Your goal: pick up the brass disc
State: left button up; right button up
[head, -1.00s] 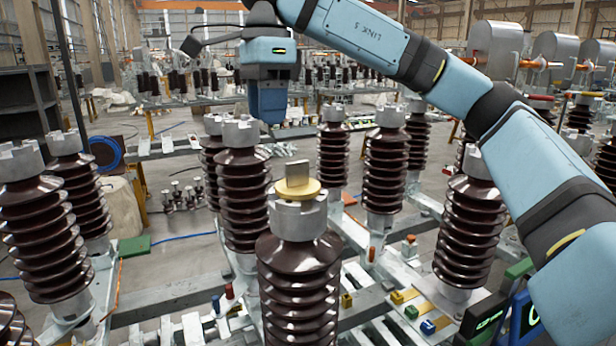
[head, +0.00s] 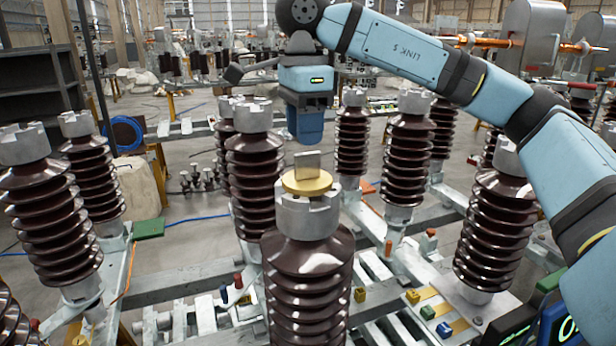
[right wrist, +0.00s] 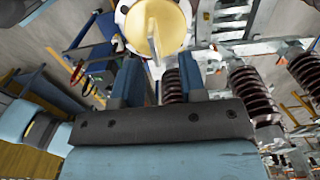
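The brass disc (head: 306,182), with an upright flat grey tab (head: 307,165) on top, lies in the notched metal cap (head: 303,215) of the nearest brown ribbed insulator (head: 308,285). My right gripper (head: 307,138) points down, just above the tab in the head view and apart from it. In the right wrist view, the two blue fingers (right wrist: 160,68) stand apart with nothing between them. The disc (right wrist: 157,27) shows beyond the fingertips there, with its tab seen nearly edge-on. My left gripper is in neither view.
Brown insulators with notched caps stand on both sides, such as one at left (head: 45,215) and one at right (head: 497,225). Another (head: 253,175) stands close behind the disc. Metal beams with small coloured blocks (head: 428,312) run below. A dark shelf (head: 35,80) stands far left.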

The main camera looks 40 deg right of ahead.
aim_at(308, 153)
jog(key=shift+s+a+f, duration=0.1)
jog(key=shift+s+f, duration=0.05)
jog(key=shift+f, duration=0.35)
jog(key=f, duration=0.1)
jog(key=f+p, duration=0.1)
jog(key=f, duration=0.1)
jog(key=shift+s+f+p, duration=0.25)
jog(key=shift+f+p, duration=0.05)
jog(key=shift+d+f, duration=0.2)
jog(key=shift+f, duration=0.35)
jog(key=shift+a, duration=0.1)
grip_shut()
jog(key=shift+r, duration=0.1)
